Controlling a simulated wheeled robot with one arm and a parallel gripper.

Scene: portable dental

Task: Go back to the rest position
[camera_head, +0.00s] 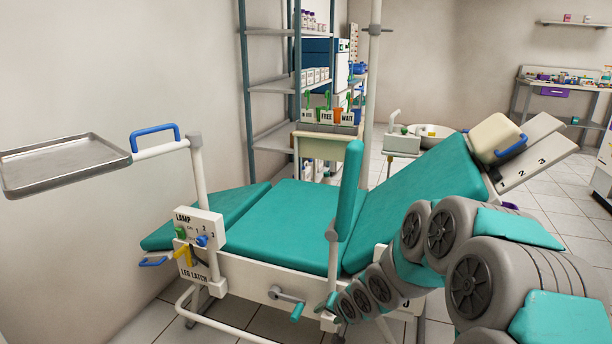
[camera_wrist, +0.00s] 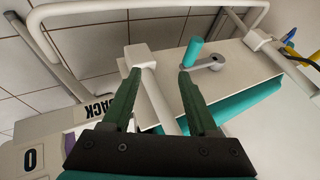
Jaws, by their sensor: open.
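My gripper (camera_wrist: 157,73) shows in the wrist view with its two dark green fingers spread apart. A white bar with a square end (camera_wrist: 146,70) appears between the fingers; I cannot tell how near it is, and no contact is clear. Beyond the right fingertip is a crank (camera_wrist: 207,63) with a teal grip. In the head view my arm reaches in from the right, low beside the teal dental chair (camera_head: 285,228), and its end is beside the chair's near base. The fingers are too small to make out there. The crank (camera_head: 285,295) is left of it.
A metal tray (camera_head: 65,165) on an arm stands left. A lamp panel (camera_head: 198,228) with knobs is on the chair's near side. The teal armrest (camera_head: 348,190) stands upright. A label reading BACK (camera_wrist: 98,108) is near the left finger. Shelves stand behind.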

